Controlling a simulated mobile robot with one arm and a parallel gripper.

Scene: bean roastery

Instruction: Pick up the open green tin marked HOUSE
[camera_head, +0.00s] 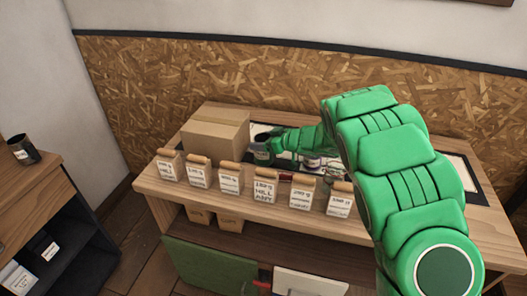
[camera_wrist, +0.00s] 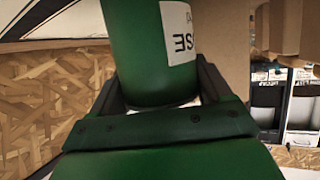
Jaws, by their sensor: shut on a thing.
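The green tin (camera_wrist: 150,45) fills the top middle of the wrist view. It has a white label with the letters "SE" showing; the rest of the word is out of view. My gripper (camera_wrist: 158,85) is shut on the tin, with one dark finger on each side. In the head view the tin (camera_head: 262,152) is small and dark green with a dark open top, just right of the cardboard box. My gripper (camera_head: 274,143) reaches it from the right. I cannot tell whether the tin touches the table.
A cardboard box (camera_head: 215,138) stands close to the left of the tin. Several white bags with brown tops, such as the HILL bag (camera_head: 265,188), line the front edge of the wooden table (camera_head: 420,226). Small items behind them are partly hidden by my arm. A dark cup (camera_head: 22,149) stands on the left shelf.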

